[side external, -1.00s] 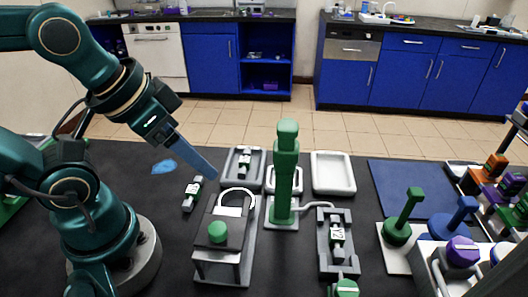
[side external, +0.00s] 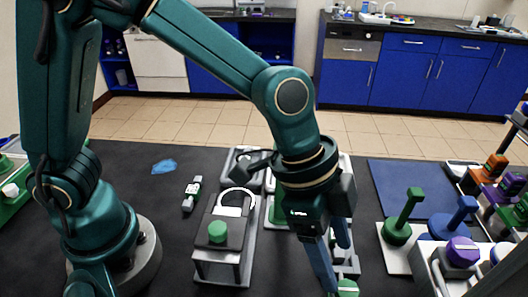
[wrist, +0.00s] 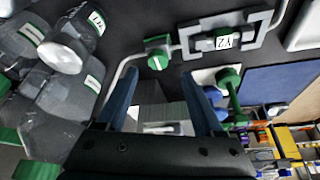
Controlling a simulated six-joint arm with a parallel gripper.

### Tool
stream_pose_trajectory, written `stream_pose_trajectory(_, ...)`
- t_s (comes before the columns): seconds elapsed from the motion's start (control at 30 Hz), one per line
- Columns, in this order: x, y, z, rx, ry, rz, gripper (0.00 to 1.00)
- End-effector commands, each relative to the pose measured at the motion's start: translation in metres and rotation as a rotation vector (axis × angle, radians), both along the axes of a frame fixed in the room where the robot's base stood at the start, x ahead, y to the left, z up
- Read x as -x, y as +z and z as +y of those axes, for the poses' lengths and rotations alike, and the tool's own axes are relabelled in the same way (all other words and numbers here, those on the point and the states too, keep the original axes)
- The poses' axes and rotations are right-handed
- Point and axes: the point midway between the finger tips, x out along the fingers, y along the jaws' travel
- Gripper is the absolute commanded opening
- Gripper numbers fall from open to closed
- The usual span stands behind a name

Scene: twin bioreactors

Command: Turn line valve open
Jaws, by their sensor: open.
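A green valve knob with a white mark (side external: 347,287) sits at the front edge of the side view, partly below my gripper. It also shows in the wrist view (wrist: 158,60), set on a pale tube line and just beyond my fingertips. I take it for the line valve. My gripper (side external: 338,262) is open and points down at it, with one blue finger on either side in the wrist view (wrist: 162,78). Nothing is between the fingers. I cannot tell whether they touch the knob.
A grey cradle (wrist: 268,40) holding a labelled green-capped vial (wrist: 228,40) stands beyond the valve. A green lever handle (side external: 402,215) stands to the right, with a blue one (side external: 458,215) and a purple knob (side external: 462,250).

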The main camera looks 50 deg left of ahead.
Motion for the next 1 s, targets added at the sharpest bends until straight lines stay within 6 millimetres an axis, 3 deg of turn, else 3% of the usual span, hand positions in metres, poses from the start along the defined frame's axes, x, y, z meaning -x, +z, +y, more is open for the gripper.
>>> stream_pose_trajectory(0.5, -0.005, -0.046, -0.021, -0.002, -0.025, 0.002, 0.69)
stream_pose_trajectory(0.87, -0.007, -0.052, -0.023, -0.001, -0.024, -0.001, 0.69)
stream_pose_trajectory(0.93, -0.007, -0.052, -0.023, -0.001, -0.024, -0.001, 0.50)
stream_pose_trajectory(1.0, -0.007, -0.052, -0.023, -0.002, -0.023, 0.000, 0.23)
